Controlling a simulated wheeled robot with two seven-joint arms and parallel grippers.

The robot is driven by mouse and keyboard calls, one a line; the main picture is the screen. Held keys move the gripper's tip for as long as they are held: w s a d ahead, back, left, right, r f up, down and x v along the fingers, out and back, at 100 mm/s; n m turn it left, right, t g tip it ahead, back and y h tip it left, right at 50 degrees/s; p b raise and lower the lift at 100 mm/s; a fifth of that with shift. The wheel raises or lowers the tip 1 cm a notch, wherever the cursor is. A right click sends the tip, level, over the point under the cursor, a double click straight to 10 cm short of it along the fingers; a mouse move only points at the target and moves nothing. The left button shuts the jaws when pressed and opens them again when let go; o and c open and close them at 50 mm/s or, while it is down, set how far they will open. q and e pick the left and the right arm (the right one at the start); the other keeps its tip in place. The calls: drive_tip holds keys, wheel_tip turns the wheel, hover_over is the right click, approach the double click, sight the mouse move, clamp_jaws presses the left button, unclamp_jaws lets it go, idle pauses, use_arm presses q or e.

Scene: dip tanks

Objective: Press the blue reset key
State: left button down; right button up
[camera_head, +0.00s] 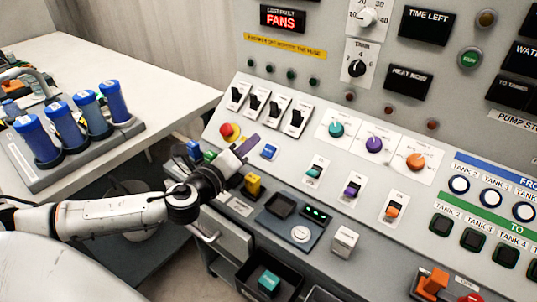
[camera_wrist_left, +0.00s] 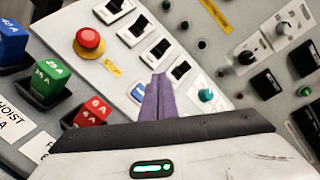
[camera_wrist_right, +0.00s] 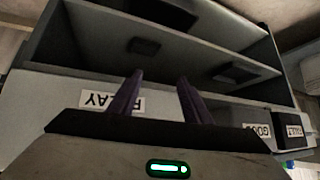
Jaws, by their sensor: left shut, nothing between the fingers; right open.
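The blue reset key (camera_head: 269,151) is a small blue square on a white plate, on the sloped grey panel below the row of black rocker switches. In the left wrist view the blue key (camera_wrist_left: 138,93) shows just left of my finger tips, its edge partly covered by them. My left gripper (camera_head: 250,142) is shut and empty, with its purple fingers just left of the key in the head view. I cannot tell whether they touch the panel. My right gripper (camera_wrist_right: 159,77) is open and empty in front of grey shelving, outside the head view.
A red mushroom button (camera_head: 227,130) on yellow sits left of the key. Blue, green and red fuse blocks (camera_wrist_left: 92,112) stand near my left gripper. Black rocker switches (camera_head: 276,105) lie above the key. A rack with several blue cylinders (camera_head: 65,125) stands on the left table.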

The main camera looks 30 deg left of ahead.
sight(269, 151)
use_arm(q)
drive_tip(key=w+f+b, duration=0.1)
drive_tip(key=f, duration=0.1)
drive_tip(key=w+f+b, duration=0.2)
drive_tip(key=shift+d+f, duration=0.1)
drive_tip(key=shift+w+f+b, duration=0.3)
drive_tip(key=shift+w+f, duration=0.05)
drive_tip(key=shift+w, duration=0.05)
drive_tip(key=shift+w+f, duration=0.1)
drive_tip(key=shift+w, duration=0.05)
use_arm(e)
drive_tip(key=shift+w+a+f, duration=0.75)
drive_tip(key=shift+f, duration=0.25)
drive_tip(key=shift+s+d+f, duration=0.1)
drive_tip(key=shift+s, duration=0.05)
idle(0.5)
use_arm(q)
drive_tip(key=shift+w+f, duration=0.25)
drive_tip(key=shift+f, duration=0.05)
use_arm(e)
drive_tip(key=shift+f, duration=0.15)
